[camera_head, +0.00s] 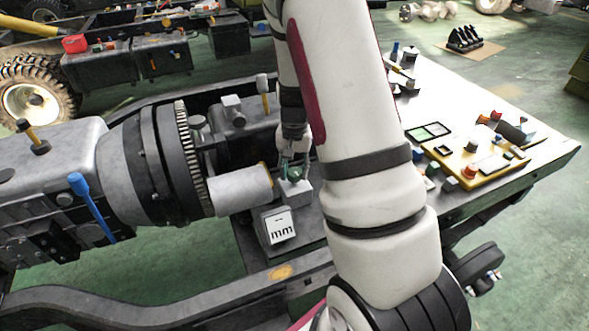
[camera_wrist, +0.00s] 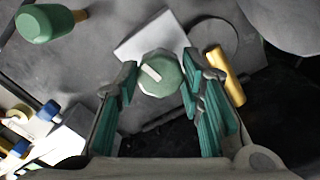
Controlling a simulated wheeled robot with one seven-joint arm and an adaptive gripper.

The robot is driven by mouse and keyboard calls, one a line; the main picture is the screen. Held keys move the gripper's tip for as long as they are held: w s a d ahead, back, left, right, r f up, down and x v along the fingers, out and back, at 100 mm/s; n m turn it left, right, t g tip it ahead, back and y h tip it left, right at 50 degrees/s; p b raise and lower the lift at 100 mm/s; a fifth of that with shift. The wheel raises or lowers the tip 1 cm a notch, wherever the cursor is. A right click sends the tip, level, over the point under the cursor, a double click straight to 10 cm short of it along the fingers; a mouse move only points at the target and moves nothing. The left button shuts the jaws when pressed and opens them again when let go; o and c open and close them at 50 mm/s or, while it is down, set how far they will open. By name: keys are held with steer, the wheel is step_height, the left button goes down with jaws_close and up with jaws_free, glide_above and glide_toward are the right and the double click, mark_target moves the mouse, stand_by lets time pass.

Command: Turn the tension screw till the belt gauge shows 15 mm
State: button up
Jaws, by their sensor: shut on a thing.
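The tension screw appears as a green faceted knob (camera_wrist: 160,75) with a pale bar on its top, in the wrist view. My gripper (camera_wrist: 160,88) has its teal fingers on either side of the knob and is shut on it. In the head view my gripper (camera_head: 294,168) reaches down to a small pale block beside the grey cylinder, and the knob is hard to tell from the fingers there. The belt gauge (camera_head: 280,230) is a box with a white face just below. Its face shows "mm" and a small dark mark above; I cannot read a number.
A large toothed ring (camera_head: 188,150) and a grey cylinder (camera_head: 240,190) lie left of my gripper. A yellow-handled post (camera_head: 264,95) stands behind it. A table (camera_head: 545,150) at right carries a yellow panel (camera_head: 460,165) and loose parts. My arm hides much of the middle.

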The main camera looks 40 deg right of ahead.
mark_target(294, 173)
steer(key=o, duration=1.2)
steer(key=shift+c, duration=0.2)
step_height(294, 173, up, 12)
steer(key=s+a+r+n+t, duration=0.1)
steer(key=s+a+r+n, duration=0.1)
steer(key=s+a+r, duration=0.3)
steer(key=s+a+r+n+t, duration=0.1)
steer(key=s+a+r+n, duration=0.1)
steer(key=a+r, duration=0.45)
steer(key=s+a+r+n+t+p, duration=0.1)
steer(key=s+a+r+n, duration=0.1)
steer(key=s, duration=0.5)
steer(key=s+a+r+n+t+p, duration=0.1)
steer(key=s+a+r+n, duration=0.2)
steer(key=s, duration=0.5)
steer(key=a+n, duration=0.1)
steer(key=a, duration=0.1)
steer(key=shift+s+a+r, duration=0.2)
steer(key=shift+a+r, duration=0.1)
steer(key=shift+a, duration=0.05)
